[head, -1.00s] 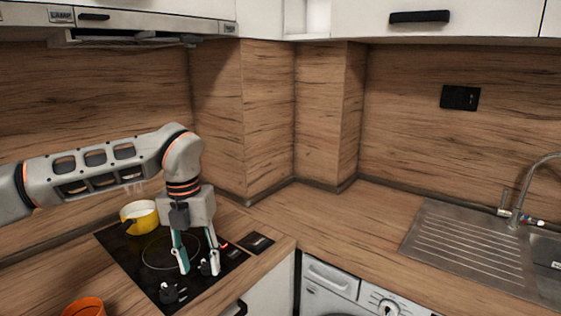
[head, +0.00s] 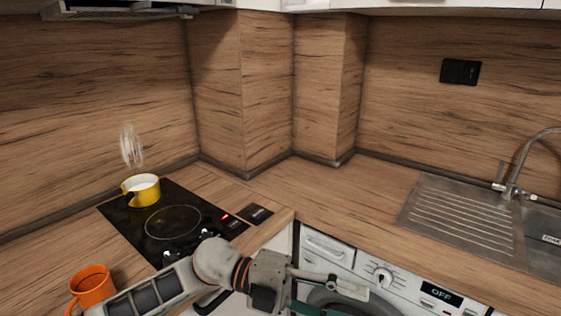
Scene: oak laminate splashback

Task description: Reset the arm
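My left arm comes in from the lower left, in front of the counter. My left gripper (head: 342,297) points right, low in front of the washing machine (head: 389,277). Its two fingers are spread apart with nothing seen between them; the lower finger is partly cut off by the frame's bottom edge. My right gripper is not in view.
A yellow pot (head: 146,190) with whitish steam above it stands at the back left of the black hob (head: 140,222). An orange mug (head: 93,286) stands near the front left. The sink (head: 455,222) is at right. The corner counter (head: 325,201) is clear.

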